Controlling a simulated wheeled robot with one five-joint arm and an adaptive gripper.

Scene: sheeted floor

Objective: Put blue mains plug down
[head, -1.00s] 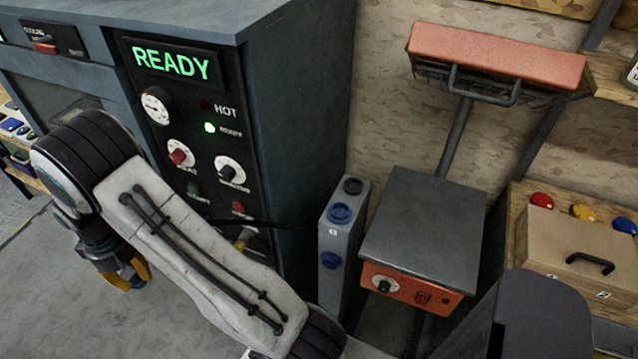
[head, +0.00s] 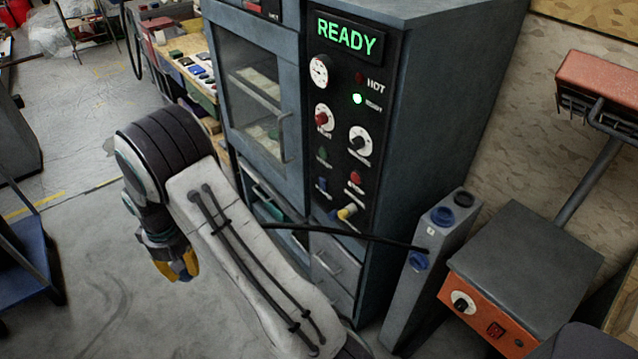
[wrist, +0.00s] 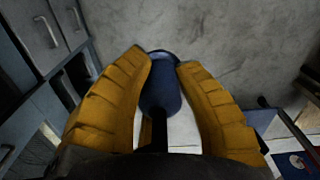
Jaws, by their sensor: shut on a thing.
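My gripper (head: 176,266) with its yellow fingers hangs above the bare floor, left of the oven cabinet. In the wrist view my gripper (wrist: 164,75) is shut on the blue mains plug (wrist: 161,92), which sits between the two fingers. A black cable runs from the plug towards the camera. In the head view the plug is hidden by the gripper and arm. A black cable (head: 350,236) stretches from behind my arm across the cabinet front to the grey socket post (head: 412,300), which has blue round fittings.
The oven cabinet (head: 440,130) shows READY and stands close to my arm. An orange-fronted box (head: 490,312) with a grey top is right of the post. A blue trolley (head: 25,265) is at the left edge. Open concrete floor (head: 95,230) lies between trolley and cabinet.

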